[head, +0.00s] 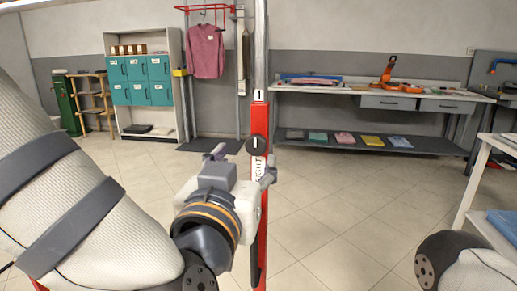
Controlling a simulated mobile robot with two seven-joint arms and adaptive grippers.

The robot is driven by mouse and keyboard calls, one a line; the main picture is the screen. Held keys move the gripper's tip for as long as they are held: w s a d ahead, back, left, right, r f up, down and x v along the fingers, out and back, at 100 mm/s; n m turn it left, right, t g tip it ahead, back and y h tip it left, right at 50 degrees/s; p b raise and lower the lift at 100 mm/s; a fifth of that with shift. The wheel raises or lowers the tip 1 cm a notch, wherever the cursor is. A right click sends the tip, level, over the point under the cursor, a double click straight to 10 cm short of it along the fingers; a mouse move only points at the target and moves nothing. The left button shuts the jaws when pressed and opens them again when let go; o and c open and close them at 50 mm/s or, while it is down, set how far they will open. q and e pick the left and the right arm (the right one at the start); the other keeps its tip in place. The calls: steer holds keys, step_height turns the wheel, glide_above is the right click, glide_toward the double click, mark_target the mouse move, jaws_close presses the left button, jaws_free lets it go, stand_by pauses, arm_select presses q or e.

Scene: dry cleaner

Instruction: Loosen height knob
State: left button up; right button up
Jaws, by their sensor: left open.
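The height knob (256,144) is a round black knob with a white mark on its face. It sits on the front of an upright red post (262,215), from which a grey metal tube (261,45) rises. A white label with vertical lettering is just below the knob, partly hidden by my gripper. My left gripper (243,161) is open and empty, pointing away from me. Its fingers appear just left of and below right of the knob. I cannot tell how far in front of the knob they are. My right gripper is not in view.
A long workbench (340,87) with a lower shelf of folded cloths stands behind to the right. Teal lockers (140,80) and a hanging pink garment (206,50) are at the back left. A white table (505,145) is at the right edge. The tiled floor between is clear.

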mark_target(255, 146)
arm_select(q)
steer(key=w, duration=0.2)
steer(key=w+d, duration=0.1)
steer(key=w, duration=0.3)
steer(key=shift+d+f, duration=0.15)
steer(key=shift+f, duration=0.15)
steer(key=shift+w+d+r+b, duration=0.15)
steer(key=shift+w+b, duration=0.15)
steer(key=shift+w, duration=0.3)
steer(key=shift+c, duration=0.6)
steer(key=c, duration=1)
